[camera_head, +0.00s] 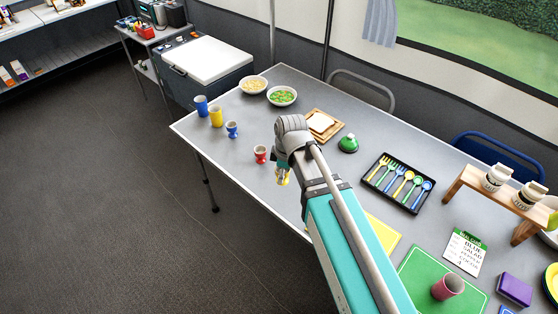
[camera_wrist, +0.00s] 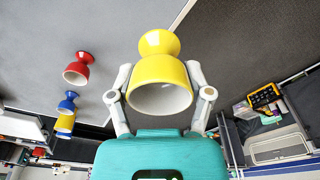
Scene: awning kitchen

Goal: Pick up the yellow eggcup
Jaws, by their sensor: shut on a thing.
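The yellow eggcup (camera_wrist: 160,70) is between the two fingers of my gripper (camera_wrist: 160,85) in the wrist view. My gripper is shut on it, with both fingers against its sides. The white inside of its cup faces the wrist camera. In the head view only a small part of the yellow eggcup (camera_head: 285,177) shows below the wrist, by the table's front edge; the arm hides much of the gripper (camera_head: 283,176). I cannot tell whether the eggcup touches the table.
A red eggcup (camera_head: 260,154) and a blue eggcup (camera_head: 232,129) stand to the left on the grey table (camera_head: 235,165). Blue (camera_head: 201,105) and yellow (camera_head: 216,116) cups stand farther left.

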